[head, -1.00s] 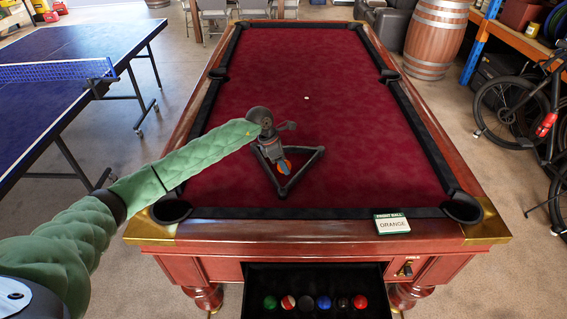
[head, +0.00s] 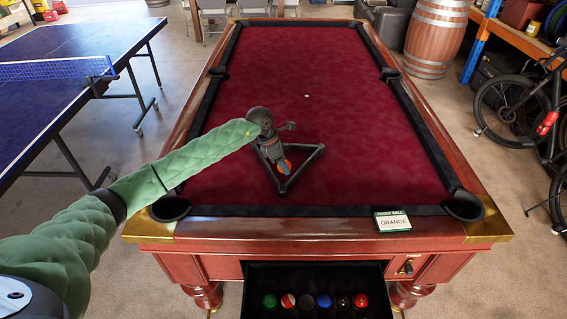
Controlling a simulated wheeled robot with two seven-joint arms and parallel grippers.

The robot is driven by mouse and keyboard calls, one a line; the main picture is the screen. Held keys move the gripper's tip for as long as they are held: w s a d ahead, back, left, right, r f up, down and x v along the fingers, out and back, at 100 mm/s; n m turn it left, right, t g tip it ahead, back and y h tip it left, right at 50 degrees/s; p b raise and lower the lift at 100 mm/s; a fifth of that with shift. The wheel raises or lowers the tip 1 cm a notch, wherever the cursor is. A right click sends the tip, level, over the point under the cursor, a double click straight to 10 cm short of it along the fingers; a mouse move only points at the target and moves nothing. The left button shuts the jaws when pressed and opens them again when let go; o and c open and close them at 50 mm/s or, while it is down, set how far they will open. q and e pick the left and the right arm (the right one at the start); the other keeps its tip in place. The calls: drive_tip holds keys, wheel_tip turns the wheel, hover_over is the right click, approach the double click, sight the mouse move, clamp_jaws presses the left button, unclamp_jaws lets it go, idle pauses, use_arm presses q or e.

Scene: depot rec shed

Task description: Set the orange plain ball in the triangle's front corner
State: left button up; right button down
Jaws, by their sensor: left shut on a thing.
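The orange ball (head: 285,167) shows partly below my left gripper (head: 277,161), which is shut on it. The gripper reaches down from above and hides much of the ball. The black triangle (head: 303,170) lies on the red cloth, one corner pointing toward me. The ball is over or inside the triangle, close to that near corner; I cannot tell whether it touches the cloth. The gripper and wrist hide the triangle's far left part. My right gripper is not in view.
The pool table (head: 300,90) has raised black cushions around clear red cloth. A small white spot (head: 307,96) lies farther up. A card (head: 392,222) reading "FRONT BALL ORANGE" sits on the near rail. An open tray (head: 262,277) below holds several balls.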

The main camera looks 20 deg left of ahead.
use_arm(q)
drive_tip(key=shift+f+b, duration=0.8)
drive_tip(key=shift+f, duration=0.3)
idle(0.6)
drive_tip(key=o, duration=1.1)
